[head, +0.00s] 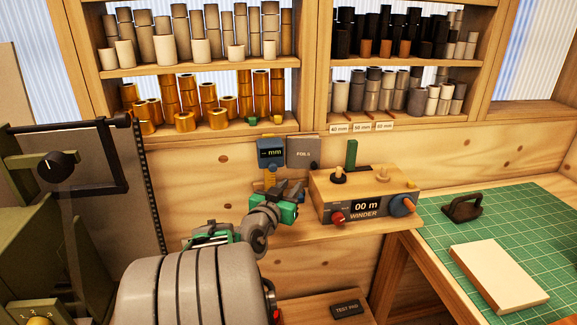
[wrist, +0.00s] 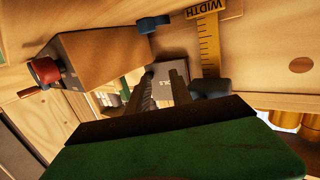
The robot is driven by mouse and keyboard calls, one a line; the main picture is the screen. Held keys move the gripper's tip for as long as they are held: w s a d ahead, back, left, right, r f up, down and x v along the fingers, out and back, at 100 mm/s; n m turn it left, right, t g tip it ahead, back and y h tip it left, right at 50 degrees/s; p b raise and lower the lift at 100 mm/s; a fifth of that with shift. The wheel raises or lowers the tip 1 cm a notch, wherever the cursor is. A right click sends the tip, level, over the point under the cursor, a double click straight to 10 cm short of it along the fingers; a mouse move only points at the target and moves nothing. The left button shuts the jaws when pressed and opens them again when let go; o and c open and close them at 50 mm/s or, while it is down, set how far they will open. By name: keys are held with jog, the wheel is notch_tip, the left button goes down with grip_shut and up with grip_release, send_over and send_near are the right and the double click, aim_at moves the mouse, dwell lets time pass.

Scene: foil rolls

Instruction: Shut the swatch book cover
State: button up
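A grey upright panel with a small dark label (head: 304,153) stands against the wooden wall beside the blue "mm" gauge. It may be the swatch book; the label is too small to read surely. In the wrist view a grey face with lettering (wrist: 176,68) shows beyond my fingers, likely the same panel. My gripper (head: 292,190) is in front of and below it. In the wrist view its two dark fingers (wrist: 162,82) stand apart with nothing seen gripped between them. A thick cream book or block (head: 497,277) lies flat on the green mat at the right.
The winder box (head: 365,196) with red and blue knobs stands just right of my gripper. A yellow width ruler (wrist: 208,45) hangs close by. Shelves of foil rolls (head: 200,95) are above. The green mat (head: 440,240) has free room around a dark handled tool (head: 462,208).

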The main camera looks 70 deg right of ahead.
aim_at(313, 166)
jog(key=shift+m+g+h, duration=0.3)
jog(key=shift+g+h, duration=0.2)
jog(key=s+d+p, duration=0.1)
jog(key=d, duration=0.2)
jog(key=s+d+r, duration=0.1)
jog(key=d, duration=0.2)
jog(key=s+d+p, duration=0.1)
jog(key=d, duration=0.2)
jog(key=shift+s+r+p, duration=0.25)
jog(key=shift+p, duration=0.1)
jog(key=shift+a, duration=0.1)
jog(key=shift+c, duration=0.6)
grip_shut()
